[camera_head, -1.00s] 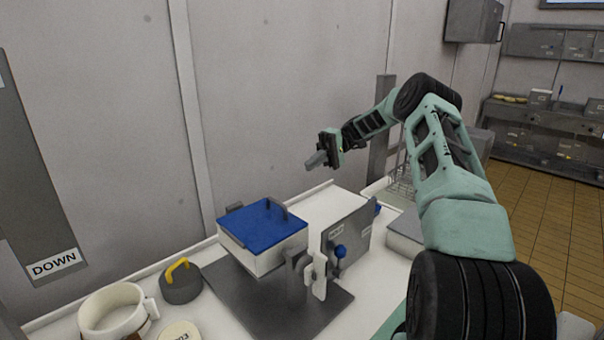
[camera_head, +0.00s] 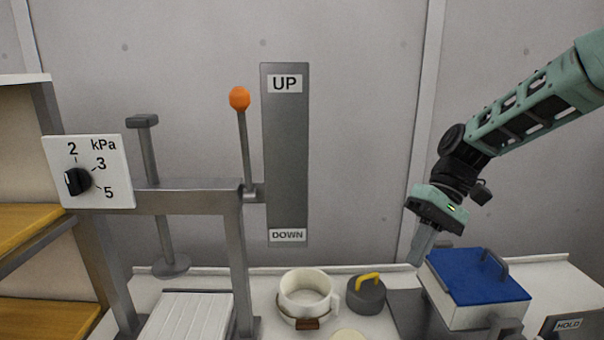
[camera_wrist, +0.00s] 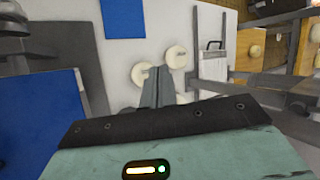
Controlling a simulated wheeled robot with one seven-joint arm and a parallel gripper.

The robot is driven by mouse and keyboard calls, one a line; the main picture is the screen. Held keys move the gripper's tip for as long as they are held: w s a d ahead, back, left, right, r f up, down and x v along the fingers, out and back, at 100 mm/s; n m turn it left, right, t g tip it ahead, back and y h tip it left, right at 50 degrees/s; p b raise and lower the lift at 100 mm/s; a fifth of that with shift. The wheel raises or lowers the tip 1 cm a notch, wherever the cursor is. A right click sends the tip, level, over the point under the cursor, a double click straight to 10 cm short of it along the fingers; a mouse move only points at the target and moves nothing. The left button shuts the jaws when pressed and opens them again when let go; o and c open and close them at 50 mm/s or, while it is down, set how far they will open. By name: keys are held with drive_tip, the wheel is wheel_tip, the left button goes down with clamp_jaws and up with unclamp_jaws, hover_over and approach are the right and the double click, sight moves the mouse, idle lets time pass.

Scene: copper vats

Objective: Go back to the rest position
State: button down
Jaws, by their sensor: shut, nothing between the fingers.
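My gripper (camera_head: 420,246) hangs from the green arm at the right of the head view, with its fingers pointing down. It is shut and empty, in the air by the left edge of the blue-lidded white box (camera_head: 478,282). In the wrist view my closed fingers (camera_wrist: 157,86) point away over the white counter, with nothing between them. The blue lid (camera_wrist: 48,115) shows at the left of the wrist view.
A grey weight with a yellow handle (camera_head: 367,294) and a white ring mould (camera_head: 306,297) stand on the counter. Left of them is a press frame with an orange-knobbed lever (camera_head: 240,98), an UP/DOWN plate (camera_head: 286,155) and a kPa dial (camera_head: 78,181). The wall is close behind.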

drive_tip(key=s+a+f+n+t+h, duration=0.1)
drive_tip(key=s+a+n+t+h, duration=0.1)
drive_tip(key=s, duration=0.9)
drive_tip(key=s+a+f+n+t+h, duration=0.2)
drive_tip(key=s+a, duration=0.3)
drive_tip(key=s, duration=0.7)
drive_tip(key=shift+s+a+f+n+t+h, duration=0.15)
drive_tip(key=shift+s+a+n+t+h, duration=0.2)
drive_tip(key=shift+h, duration=0.35)
drive_tip(key=shift+w+d, duration=0.1)
drive_tip(key=shift+w, duration=0.05)
